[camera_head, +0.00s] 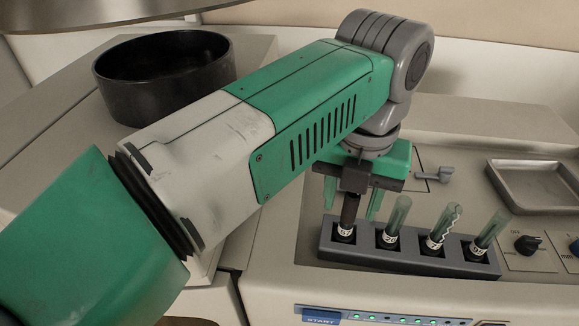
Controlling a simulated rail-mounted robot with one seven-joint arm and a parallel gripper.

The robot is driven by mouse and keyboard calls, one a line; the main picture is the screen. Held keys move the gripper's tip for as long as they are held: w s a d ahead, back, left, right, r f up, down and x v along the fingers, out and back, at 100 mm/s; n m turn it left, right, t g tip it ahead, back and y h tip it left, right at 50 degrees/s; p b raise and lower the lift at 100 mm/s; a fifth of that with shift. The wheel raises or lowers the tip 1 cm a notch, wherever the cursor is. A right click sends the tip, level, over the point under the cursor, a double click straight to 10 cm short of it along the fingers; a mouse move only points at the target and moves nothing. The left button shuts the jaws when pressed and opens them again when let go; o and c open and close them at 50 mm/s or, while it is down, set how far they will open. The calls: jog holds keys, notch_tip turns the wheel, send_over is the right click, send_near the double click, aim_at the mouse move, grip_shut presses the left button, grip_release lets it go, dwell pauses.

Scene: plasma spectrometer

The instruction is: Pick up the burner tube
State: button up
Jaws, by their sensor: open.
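A dark grey rack (345,256) holds a row of tubes with black, white-labelled bases. Three have greenish clear glass tops: a plain one (398,212), one with a spiral inside (446,222) and a rightmost one (491,229). They lean slightly right. My gripper (352,204) points down over the leftmost slot, its jaws apart. A dark upright piece (350,207) shows between the green fingers, above the leftmost labelled base (345,233). I cannot tell whether it is tube or gripper, or whether anything touches. The gripper hides the top of this slot.
A black round bowl (165,85) stands at the back left. An empty metal tray (535,187) lies at the right, with a small grey lever (433,175) left of it. Knobs (527,244) sit right of the rack; a START panel (322,316) is in front.

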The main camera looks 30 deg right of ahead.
jog(key=shift+f, duration=0.6)
grip_shut()
jog(key=shift+r, duration=0.1)
